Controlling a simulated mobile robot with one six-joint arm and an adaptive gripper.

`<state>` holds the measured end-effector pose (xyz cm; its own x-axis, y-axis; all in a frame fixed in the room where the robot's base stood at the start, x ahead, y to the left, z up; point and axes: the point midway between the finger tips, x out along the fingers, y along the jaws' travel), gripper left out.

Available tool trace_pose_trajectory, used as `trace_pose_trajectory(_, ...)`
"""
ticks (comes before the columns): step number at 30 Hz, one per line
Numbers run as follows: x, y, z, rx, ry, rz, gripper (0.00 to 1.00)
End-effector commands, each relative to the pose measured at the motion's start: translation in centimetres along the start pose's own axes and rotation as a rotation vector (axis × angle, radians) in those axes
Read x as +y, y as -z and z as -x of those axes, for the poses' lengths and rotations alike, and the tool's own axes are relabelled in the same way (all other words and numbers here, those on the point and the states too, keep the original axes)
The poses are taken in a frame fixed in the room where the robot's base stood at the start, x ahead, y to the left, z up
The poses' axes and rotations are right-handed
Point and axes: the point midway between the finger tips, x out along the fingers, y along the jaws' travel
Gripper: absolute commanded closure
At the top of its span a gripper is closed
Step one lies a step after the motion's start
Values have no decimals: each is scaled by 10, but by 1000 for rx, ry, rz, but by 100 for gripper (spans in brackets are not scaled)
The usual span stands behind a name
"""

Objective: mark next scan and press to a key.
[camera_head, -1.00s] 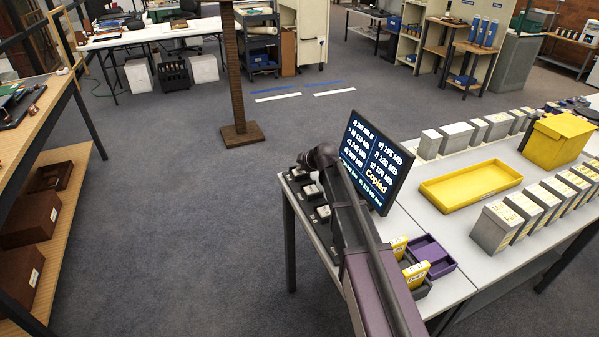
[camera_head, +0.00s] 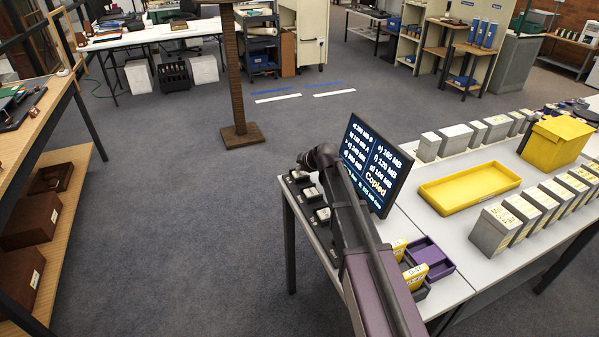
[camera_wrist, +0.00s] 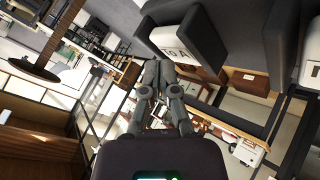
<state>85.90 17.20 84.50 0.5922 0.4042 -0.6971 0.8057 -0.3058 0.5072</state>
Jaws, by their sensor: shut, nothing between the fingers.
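The screen (camera_head: 375,165) stands on the near left part of the white table. It lists lettered sizes in MB, with "Copied" in yellow. A ">" mark appears to stand at line c, and line b seems to end in "A"; the small text is hard to read. Pale-topped keys (camera_head: 312,193) on dark bases line the table's left edge. In the wrist view, a white key (camera_wrist: 172,43) with a label that seems to read "TO A" sits in a dark housing. My gripper (camera_wrist: 158,68) is shut and empty, just below that key in the picture, apparently apart from it. My arm hides it in the head view.
A yellow tray (camera_head: 470,189), a yellow bin (camera_head: 557,144) and rows of grey boxes (camera_head: 505,228) occupy the table's right part. A purple tray (camera_head: 432,255) and yellow-labelled boxes (camera_head: 415,275) are beside my arm. Carpet left of the table is clear up to the wooden shelf (camera_head: 75,160).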

Motion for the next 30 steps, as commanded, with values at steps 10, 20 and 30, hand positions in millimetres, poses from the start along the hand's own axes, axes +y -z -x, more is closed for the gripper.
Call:
trace_pose_trajectory(10,2,2,3,0,0,0,100)
trace_pose_trajectory(20,6,6,8,1,0,0,100)
trace_pose_trajectory(30,18,18,25,1,0,0,100)
